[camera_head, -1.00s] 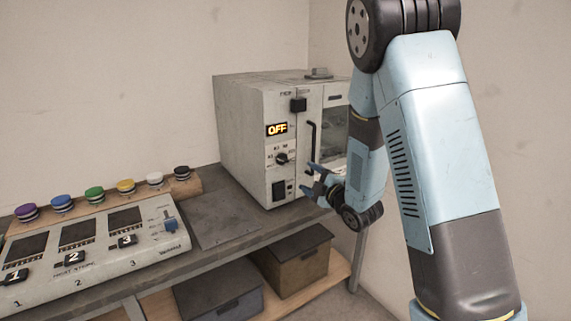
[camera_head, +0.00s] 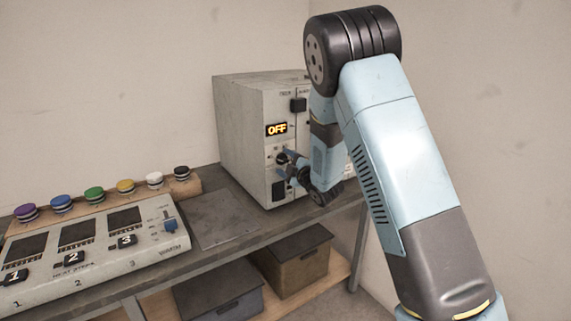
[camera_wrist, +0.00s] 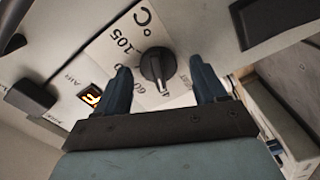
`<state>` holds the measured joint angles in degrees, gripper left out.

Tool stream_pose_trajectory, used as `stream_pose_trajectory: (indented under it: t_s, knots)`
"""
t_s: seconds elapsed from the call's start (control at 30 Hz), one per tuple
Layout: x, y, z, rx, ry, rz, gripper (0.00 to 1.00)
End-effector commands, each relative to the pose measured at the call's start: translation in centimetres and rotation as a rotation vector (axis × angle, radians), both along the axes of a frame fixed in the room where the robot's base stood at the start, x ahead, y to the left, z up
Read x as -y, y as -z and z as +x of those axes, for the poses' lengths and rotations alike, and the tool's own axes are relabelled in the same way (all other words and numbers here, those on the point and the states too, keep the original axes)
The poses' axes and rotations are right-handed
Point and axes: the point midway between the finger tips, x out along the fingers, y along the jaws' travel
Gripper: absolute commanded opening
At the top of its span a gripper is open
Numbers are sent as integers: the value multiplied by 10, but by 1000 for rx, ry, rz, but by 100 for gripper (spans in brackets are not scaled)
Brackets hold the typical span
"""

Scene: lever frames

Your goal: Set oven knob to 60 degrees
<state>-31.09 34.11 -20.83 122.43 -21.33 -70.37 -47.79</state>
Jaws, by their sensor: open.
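The oven (camera_head: 240,140) is a pale box at the back of the bench, with an orange display (camera_head: 276,129) reading OFF. Its black round knob (camera_wrist: 157,66) sits on a white dial plate (camera_wrist: 112,45) marked 105 and 60 in the wrist view. In the head view the knob (camera_head: 282,158) is partly covered by my gripper. My gripper (camera_wrist: 163,80) is open in front of the panel, one blue finger on each side of the knob. Gaps show between the fingers and the knob, and I see no grip on it.
A black switch (camera_head: 278,191) lies below the knob, and a black block (camera_head: 298,105) is above the display. To the left stand a control panel (camera_head: 90,255) with sliders and a row of coloured buttons (camera_head: 94,193). Boxes (camera_head: 290,262) fill the shelf below.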

Motion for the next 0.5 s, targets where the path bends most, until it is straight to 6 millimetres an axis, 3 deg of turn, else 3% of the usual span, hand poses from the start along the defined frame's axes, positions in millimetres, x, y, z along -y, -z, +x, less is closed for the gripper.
stream_pose_trajectory:
  t_s: [0.37, 0.5]
  knots:
    - [-2, 0, 4, 0, 1, 0, 71]
    - [-2, 0, 4, 0, 1, 0, 57]
